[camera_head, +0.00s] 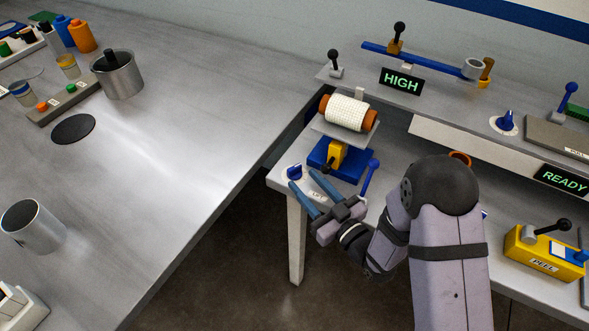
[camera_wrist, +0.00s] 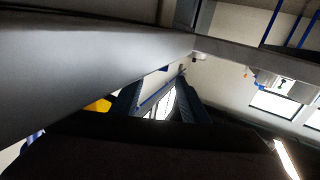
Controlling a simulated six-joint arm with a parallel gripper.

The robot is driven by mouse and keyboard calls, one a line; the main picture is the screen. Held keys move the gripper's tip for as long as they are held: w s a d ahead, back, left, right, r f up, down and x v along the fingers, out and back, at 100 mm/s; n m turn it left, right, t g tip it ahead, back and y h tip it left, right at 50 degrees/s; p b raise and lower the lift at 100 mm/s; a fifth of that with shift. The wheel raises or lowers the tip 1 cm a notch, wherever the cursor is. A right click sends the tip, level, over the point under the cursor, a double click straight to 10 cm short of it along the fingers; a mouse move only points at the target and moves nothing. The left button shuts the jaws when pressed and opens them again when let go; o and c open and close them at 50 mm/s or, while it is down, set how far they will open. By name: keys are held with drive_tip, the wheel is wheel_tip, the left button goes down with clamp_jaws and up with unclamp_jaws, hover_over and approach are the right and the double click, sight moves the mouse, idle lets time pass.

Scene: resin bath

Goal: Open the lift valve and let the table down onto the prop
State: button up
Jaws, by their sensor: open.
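The lift table (camera_head: 320,127) is a grey plate carrying a white textured roll with orange ends. It is raised above a blue base (camera_head: 322,152). A yellow block (camera_head: 337,154), possibly the prop, stands under the plate; I cannot tell whether they touch. A small blue knob (camera_head: 294,172), perhaps the lift valve, sits at the bench's front-left corner beside a partly covered label (camera_head: 316,196). My gripper (camera_head: 303,180) is open and empty, its blue fingers pointing at the knob; contact cannot be told. In the wrist view its fingers (camera_wrist: 157,100) are apart.
A blue lever (camera_head: 370,178) stands right of the base. A "HIGH" display (camera_head: 402,82) and a blue bar (camera_head: 425,60) are on the shelf behind. A yellow "PEEL" box (camera_head: 543,254) is at right. The left bench holds a metal pot (camera_head: 118,78). A floor gap separates the benches.

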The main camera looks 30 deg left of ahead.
sight(295, 170)
drive_tip(key=shift+w+d+f+m, duration=0.15)
drive_tip(key=shift+d+f+m, duration=0.15)
drive_tip(key=shift+d, duration=0.05)
drive_tip(key=shift+p+x, duration=1.05)
drive_tip(key=shift+x, duration=2.65)
drive_tip(key=shift+c, duration=0.3)
drive_tip(key=shift+f, duration=0.1)
drive_tip(key=c, duration=0.7)
